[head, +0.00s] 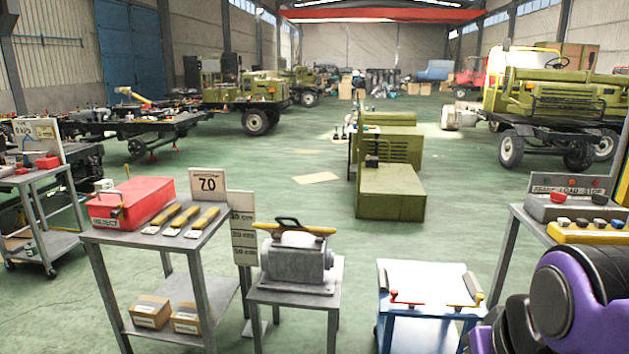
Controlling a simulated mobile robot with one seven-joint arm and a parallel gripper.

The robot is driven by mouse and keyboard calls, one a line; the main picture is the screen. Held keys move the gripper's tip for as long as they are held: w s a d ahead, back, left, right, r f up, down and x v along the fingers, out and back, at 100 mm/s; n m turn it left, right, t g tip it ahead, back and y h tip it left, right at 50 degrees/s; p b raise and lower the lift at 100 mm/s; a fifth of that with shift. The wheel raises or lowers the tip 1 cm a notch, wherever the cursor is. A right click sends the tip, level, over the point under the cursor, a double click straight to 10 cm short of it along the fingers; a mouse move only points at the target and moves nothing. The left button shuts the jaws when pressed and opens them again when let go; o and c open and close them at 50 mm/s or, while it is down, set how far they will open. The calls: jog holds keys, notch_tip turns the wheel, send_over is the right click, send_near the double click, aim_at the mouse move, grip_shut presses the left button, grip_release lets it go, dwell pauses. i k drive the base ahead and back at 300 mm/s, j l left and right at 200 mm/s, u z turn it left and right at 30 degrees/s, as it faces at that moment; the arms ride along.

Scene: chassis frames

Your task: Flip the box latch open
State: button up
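A red box (140,197) marked REJECT sits at the left end of a grey metal table on the left. A small metal fitting with a red part (113,198), perhaps the latch, shows at its front upper edge. It is too small to tell its exact form or whether it is fastened. The box lid looks down. Purple and black links of my own arm fill the lower right corner, far from the box. My gripper is out of view.
The box's table (165,237) also holds several yellow-handled tools (183,216) and a sign reading 70. A grey machine (296,258) stands on a stand to its right. A white-topped blue cart (428,286) and a button panel (570,207) are nearer my arm. Green floor lies beyond.

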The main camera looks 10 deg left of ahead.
aim_at(114, 214)
jog(key=i+j+u, duration=0.5)
jog(key=i+j, duration=0.2)
jog(key=j, duration=0.35)
jog(key=i+j+u, duration=0.5)
jog(key=i+j, duration=0.3)
jog(key=i, duration=0.05)
